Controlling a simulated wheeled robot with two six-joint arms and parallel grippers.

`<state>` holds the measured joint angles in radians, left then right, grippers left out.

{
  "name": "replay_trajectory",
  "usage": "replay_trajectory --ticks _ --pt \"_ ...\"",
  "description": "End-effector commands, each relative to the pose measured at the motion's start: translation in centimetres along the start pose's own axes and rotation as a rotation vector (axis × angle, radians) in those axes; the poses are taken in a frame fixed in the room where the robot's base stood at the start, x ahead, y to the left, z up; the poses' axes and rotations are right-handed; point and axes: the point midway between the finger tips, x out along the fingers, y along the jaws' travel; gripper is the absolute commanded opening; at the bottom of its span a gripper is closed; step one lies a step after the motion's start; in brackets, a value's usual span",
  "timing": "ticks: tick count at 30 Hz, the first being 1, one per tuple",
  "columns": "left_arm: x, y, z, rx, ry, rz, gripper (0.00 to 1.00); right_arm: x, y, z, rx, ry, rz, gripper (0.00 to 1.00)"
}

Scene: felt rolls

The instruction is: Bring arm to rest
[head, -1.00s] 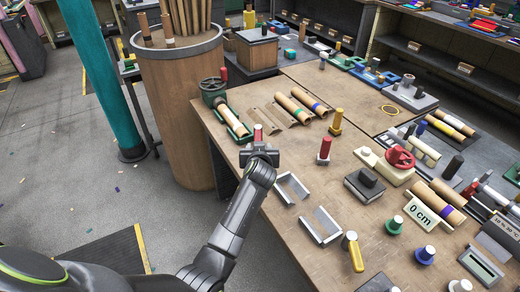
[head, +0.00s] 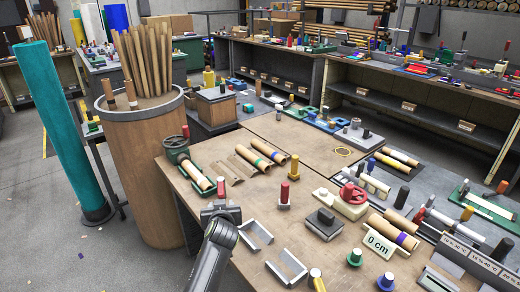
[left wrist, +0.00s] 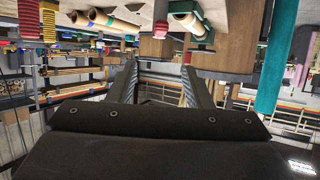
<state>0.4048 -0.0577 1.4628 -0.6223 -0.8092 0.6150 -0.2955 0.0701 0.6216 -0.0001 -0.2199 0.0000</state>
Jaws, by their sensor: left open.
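My left gripper (head: 221,211) is at the left edge of the wooden worktable (head: 205,160), seen from behind in the head view. In the left wrist view its two fingers (left wrist: 160,82) stand apart with nothing between them. A red-topped peg (head: 221,188) shows just beyond the gripper in the head view; I cannot tell whether they touch. My right gripper is in neither view.
A large wooden barrel (head: 150,170) with tall tubes stands left of the table, and a teal roll (head: 65,130) stands beyond it. Grey U-shaped brackets (head: 286,268) and a red-wheeled device (head: 352,196) are right of my arm.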

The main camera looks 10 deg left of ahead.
Motion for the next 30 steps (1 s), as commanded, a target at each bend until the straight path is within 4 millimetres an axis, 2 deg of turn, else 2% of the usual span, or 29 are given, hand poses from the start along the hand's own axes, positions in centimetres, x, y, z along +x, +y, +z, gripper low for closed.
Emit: replay_trajectory --ticks 4,8,12,18,24,30 --pt "-1.2 -2.7 2.8 0.006 -0.059 -0.029 0.45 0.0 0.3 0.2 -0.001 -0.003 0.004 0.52" --pt "-4.3 -7.3 7.5 0.024 -0.173 -0.068 0.45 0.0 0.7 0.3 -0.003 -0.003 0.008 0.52" --pt "-9.4 -12.3 12.7 0.062 -0.322 -0.088 0.45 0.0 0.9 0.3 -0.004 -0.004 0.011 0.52" --pt "-18.3 -17.4 18.2 0.138 -0.526 -0.063 0.45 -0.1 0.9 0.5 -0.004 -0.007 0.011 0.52" --pt "-25.0 -19.7 20.6 0.203 -0.659 -0.012 0.45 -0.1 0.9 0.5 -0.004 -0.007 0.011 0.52" --pt "-30.1 -21.0 21.7 0.259 -0.752 0.038 0.45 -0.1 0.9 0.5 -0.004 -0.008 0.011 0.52"
